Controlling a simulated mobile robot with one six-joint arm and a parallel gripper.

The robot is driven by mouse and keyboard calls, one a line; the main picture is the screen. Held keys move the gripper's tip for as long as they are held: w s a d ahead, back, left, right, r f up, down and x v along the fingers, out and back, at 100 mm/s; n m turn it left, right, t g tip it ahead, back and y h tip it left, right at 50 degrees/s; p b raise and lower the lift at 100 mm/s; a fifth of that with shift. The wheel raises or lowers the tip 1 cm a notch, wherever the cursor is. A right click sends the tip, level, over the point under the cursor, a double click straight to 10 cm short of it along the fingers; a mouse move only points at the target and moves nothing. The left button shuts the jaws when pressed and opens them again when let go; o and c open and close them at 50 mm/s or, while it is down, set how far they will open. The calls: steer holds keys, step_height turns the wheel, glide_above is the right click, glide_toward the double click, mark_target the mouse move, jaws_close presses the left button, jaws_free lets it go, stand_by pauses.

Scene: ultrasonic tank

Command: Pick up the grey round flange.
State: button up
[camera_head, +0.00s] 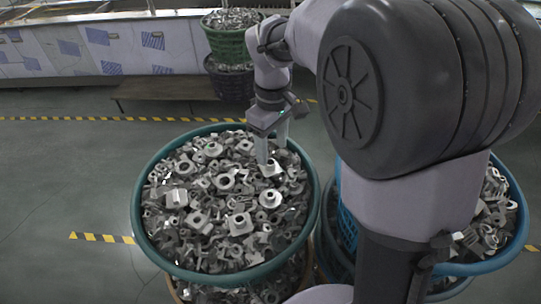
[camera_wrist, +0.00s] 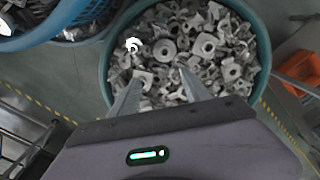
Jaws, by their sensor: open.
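Several grey round flanges with centre holes lie among mixed grey metal parts in a teal-rimmed basket (camera_head: 140,222). One round flange (camera_head: 225,181) lies left of my gripper, and another round flange (camera_head: 213,149) lies farther back. In the wrist view, one round flange (camera_wrist: 166,50) lies beyond the fingertips and another round flange (camera_wrist: 232,72) lies to their right. I cannot tell which one is meant. My gripper (camera_head: 272,152) is open and empty, pointing down over the basket's back right part. In the wrist view its fingers (camera_wrist: 158,78) are apart over the parts.
A blue basket (camera_head: 515,215) of parts stands to the right, partly behind my arm. A green basket (camera_head: 232,45) sits on a dark one at the back. In the wrist view, an orange bin (camera_wrist: 300,70) is at right. Floor left of the teal basket is clear.

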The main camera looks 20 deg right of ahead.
steer(key=b, duration=0.2)
glide_above(270, 191)
step_height(270, 191, down, 6)
steer(key=f+b, duration=0.1)
steer(key=f, duration=0.2)
steer(key=f+b, duration=0.1)
steer(key=f, duration=0.3)
steer(key=s+f+b, duration=0.1)
steer(key=f, duration=0.2)
steer(key=shift+a+f+b, duration=0.15)
steer(key=shift+f+b, duration=0.2)
steer(key=shift+b, duration=0.05)
steer(key=shift+r, duration=0.1)
steer(key=shift+c, duration=0.3)
jaws_close()
